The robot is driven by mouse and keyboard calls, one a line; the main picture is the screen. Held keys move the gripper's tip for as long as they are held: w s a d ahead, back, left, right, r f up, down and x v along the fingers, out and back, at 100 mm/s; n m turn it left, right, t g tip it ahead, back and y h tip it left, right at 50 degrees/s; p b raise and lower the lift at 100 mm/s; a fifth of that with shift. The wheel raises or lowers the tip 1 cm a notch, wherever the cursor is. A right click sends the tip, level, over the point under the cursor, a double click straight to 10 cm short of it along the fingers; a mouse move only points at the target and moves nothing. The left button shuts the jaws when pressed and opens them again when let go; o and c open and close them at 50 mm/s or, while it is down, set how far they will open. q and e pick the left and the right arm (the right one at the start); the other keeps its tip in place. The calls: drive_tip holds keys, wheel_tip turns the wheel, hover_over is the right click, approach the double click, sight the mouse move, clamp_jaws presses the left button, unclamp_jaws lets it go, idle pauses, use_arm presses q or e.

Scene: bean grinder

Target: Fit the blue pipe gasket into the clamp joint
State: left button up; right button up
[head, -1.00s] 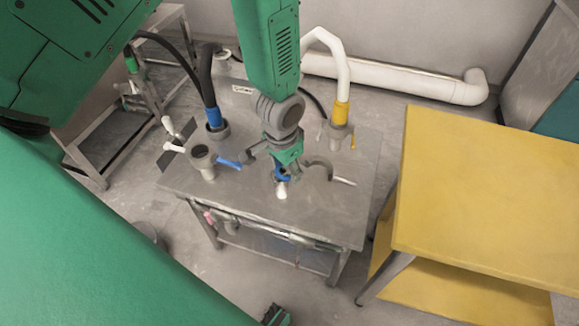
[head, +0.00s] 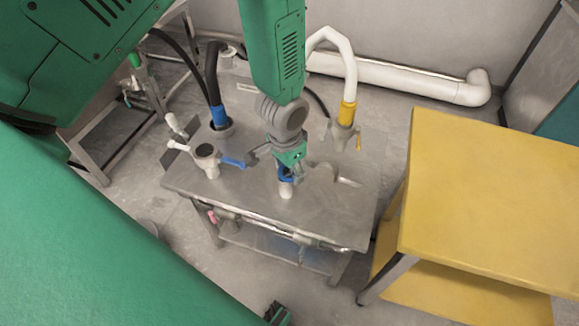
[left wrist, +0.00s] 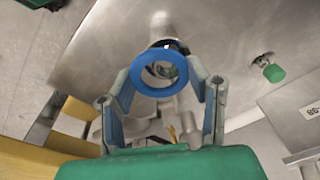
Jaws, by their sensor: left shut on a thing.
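My left gripper (head: 287,172) is over the middle of the metal table and is shut on the blue pipe gasket (head: 286,176). In the left wrist view the gasket (left wrist: 160,74) is a flat blue ring between the two fingers. A pale metal pipe end (head: 286,190) shows just below the gripper, and its tube (left wrist: 162,28) shows behind the ring. I cannot tell whether ring and pipe touch. A grey open clamp part (head: 322,171) is right of the gripper, partly hidden by it.
On the metal table (head: 330,220), a grey funnel-like fitting with a blue handle (head: 232,161) stands left. A black hose with a blue collar (head: 219,115) and a white hose with a yellow collar (head: 347,112) stand behind. A yellow table (head: 490,190) is at right.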

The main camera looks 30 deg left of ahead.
use_arm(q)
drive_tip(key=shift+d+r, duration=0.1)
drive_tip(key=shift+d, duration=0.15)
drive_tip(key=shift+a, duration=0.15)
drive_tip(key=shift+a, duration=0.8)
drive_tip(key=shift+d+p, duration=0.2)
drive_tip(key=shift+p, duration=0.3)
idle(0.9)
drive_tip(key=shift+f, duration=0.75)
drive_tip(key=o, duration=0.9)
drive_tip(key=shift+r, duration=0.1)
